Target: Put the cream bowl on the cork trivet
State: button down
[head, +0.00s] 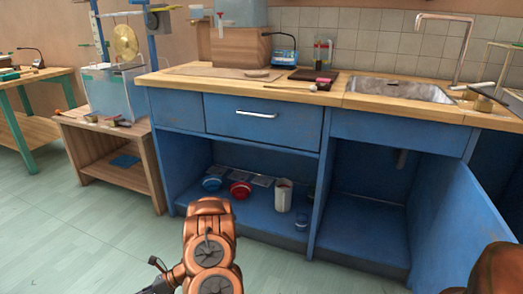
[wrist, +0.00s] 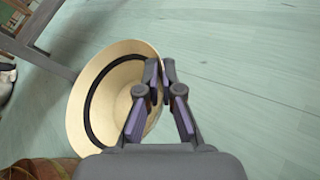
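The cream bowl (wrist: 85,75), with a dark ring inside, shows in the wrist view, tilted, with pale green floor behind it. My gripper (wrist: 160,72) is at the bowl's right edge. Its fingertips are close together, with the bowl's wall between the fingers, so it looks shut on the rim. In the head view my copper arm is low in the middle; the bowl is out of sight there. A small flat tan round piece (head: 257,73) on the counter may be the cork trivet; it is too small to be sure.
The wooden counter (head: 320,97) holds a sink (head: 402,88), a dark board (head: 313,75) and a blue device (head: 284,58). The open blue cabinet below holds bowls and a beige container (head: 283,195). Its door (head: 478,225) stands open at right. A wooden side table (head: 110,140) is at left.

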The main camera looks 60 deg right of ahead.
aim_at(257, 72)
jog(key=u, duration=0.25)
jog(key=k, duration=0.45)
jog(key=z, duration=1.8)
